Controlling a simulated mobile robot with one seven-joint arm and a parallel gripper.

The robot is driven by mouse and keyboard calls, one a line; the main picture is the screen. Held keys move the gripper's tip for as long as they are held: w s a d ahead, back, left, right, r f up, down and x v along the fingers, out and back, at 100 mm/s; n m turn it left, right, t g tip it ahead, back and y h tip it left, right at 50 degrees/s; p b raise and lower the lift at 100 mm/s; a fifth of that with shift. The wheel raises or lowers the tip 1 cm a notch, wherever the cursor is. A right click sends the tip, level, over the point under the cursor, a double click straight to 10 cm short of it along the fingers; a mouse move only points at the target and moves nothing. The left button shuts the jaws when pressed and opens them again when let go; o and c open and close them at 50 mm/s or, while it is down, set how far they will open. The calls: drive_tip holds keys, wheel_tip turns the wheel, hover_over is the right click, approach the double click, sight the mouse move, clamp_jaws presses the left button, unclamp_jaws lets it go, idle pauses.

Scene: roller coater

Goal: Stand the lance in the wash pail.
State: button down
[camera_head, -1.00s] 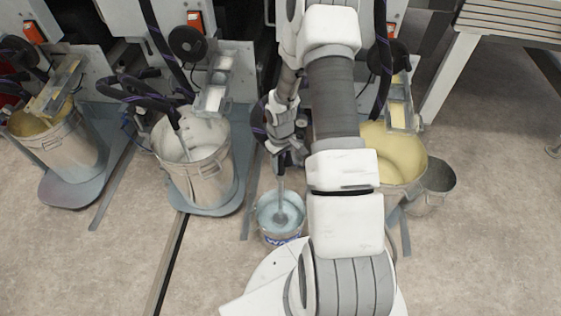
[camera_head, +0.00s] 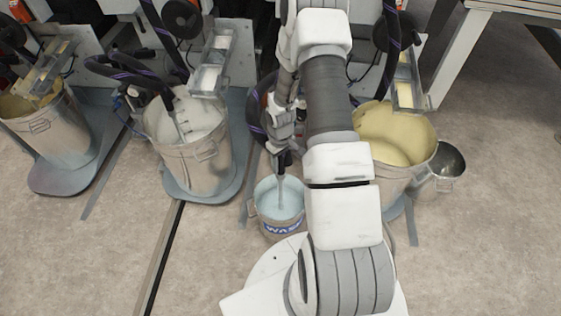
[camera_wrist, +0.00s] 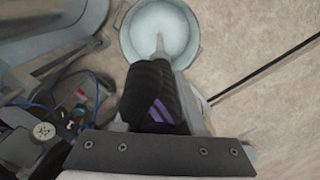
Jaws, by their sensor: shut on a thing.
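The wash pail (camera_head: 284,228) stands on the floor left of my arm in the head view, with pale blue liquid inside and a "WAS..." label on its front. My gripper (camera_head: 281,150) is above the pail, shut on the lance (camera_head: 281,190). The lance hangs nearly upright, and its lower end reaches inside the pail's rim. In the wrist view the lance's black handle with purple stripes (camera_wrist: 157,97) is close to the camera, and its tip points into the pail (camera_wrist: 123,40). I cannot tell whether the tip touches the bottom.
A metal bucket of white coating (camera_head: 200,165) stands left of the pail on a blue-grey base. A bucket of yellow coating (camera_head: 425,155) stands right of my arm, with a small metal pail (camera_head: 447,165) beside it. Hoses hang behind. The floor in front is clear.

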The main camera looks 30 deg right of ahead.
drive_tip(key=shift+f, duration=0.4)
drive_tip(key=shift+f+b, duration=0.4)
drive_tip(key=shift+b, duration=0.05)
drive_tip(key=shift+f+b, duration=0.55)
drive_tip(key=shift+f, duration=0.2)
drive_tip(key=shift+c, duration=2)
unclamp_jaws()
wheel_tip(320, 180, up, 18)
drive_tip(key=p, duration=0.6)
drive_tip(key=shift+f+p, duration=0.2)
drive_tip(key=shift+p, duration=0.15)
